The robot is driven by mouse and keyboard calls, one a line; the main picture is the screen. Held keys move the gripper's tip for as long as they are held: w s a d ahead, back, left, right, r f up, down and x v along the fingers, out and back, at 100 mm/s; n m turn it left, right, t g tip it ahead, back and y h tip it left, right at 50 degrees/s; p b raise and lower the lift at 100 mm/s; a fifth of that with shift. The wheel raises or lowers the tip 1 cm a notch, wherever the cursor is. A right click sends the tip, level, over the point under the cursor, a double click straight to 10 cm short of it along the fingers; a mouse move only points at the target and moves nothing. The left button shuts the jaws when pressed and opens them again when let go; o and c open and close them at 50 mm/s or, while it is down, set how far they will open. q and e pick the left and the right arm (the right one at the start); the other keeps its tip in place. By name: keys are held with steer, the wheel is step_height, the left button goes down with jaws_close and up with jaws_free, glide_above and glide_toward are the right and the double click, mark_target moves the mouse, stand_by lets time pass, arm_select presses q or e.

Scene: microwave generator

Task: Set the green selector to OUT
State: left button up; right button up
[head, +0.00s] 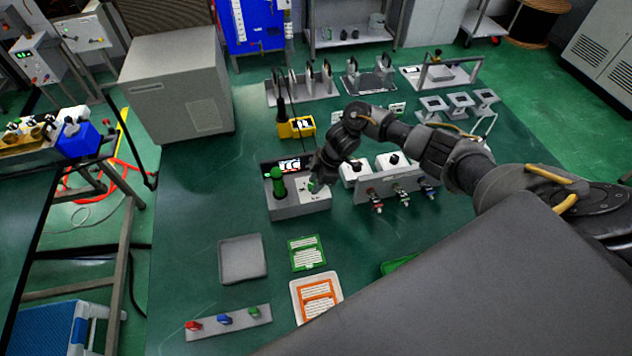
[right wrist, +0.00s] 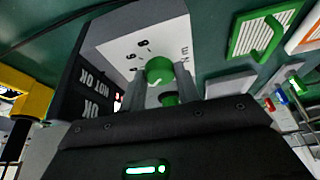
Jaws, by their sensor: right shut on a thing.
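The green selector (right wrist: 160,70) is a small round knob on the white face plate (right wrist: 127,45) of a grey box, in the right wrist view. My right gripper (right wrist: 160,84) has one finger on each side of it and is shut on it. In the head view the right gripper (head: 316,184) comes down over the right part of the grey box (head: 300,209) and mostly hides the selector. The markings around the knob are partly covered, and I cannot read which one it points to. My left gripper is not in view.
A panel with coloured connectors (head: 402,190) stands close on the right. A grey pad (head: 242,259) and green card (head: 307,253) lie in front. The table left of the box is clear.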

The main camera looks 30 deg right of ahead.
steer(key=n+b, duration=0.1)
steer(key=n+g+b, duration=0.1)
steer(key=n+b, duration=0.2)
steer(key=b, duration=0.1)
steer(key=shift+w+f+n+g, duration=0.25)
steer(key=shift+n+g, duration=0.05)
steer(key=shift+g, duration=0.1)
steer(key=shift+r+n+b, duration=0.1)
steer(key=shift+n+b, duration=0.5)
steer(key=shift+r+n+g, duration=0.1)
steer(key=shift+n+g, duration=0.4)
steer(key=shift+n, duration=0.3)
steer(key=o, duration=1)
steer(key=shift+r, duration=0.1)
steer(key=b+v, duration=0.1)
steer(key=v, duration=0.9)
steer(key=shift+w+d+r, duration=0.1)
steer(key=shift+d+r, duration=0.05)
steer(key=shift+r, duration=0.1)
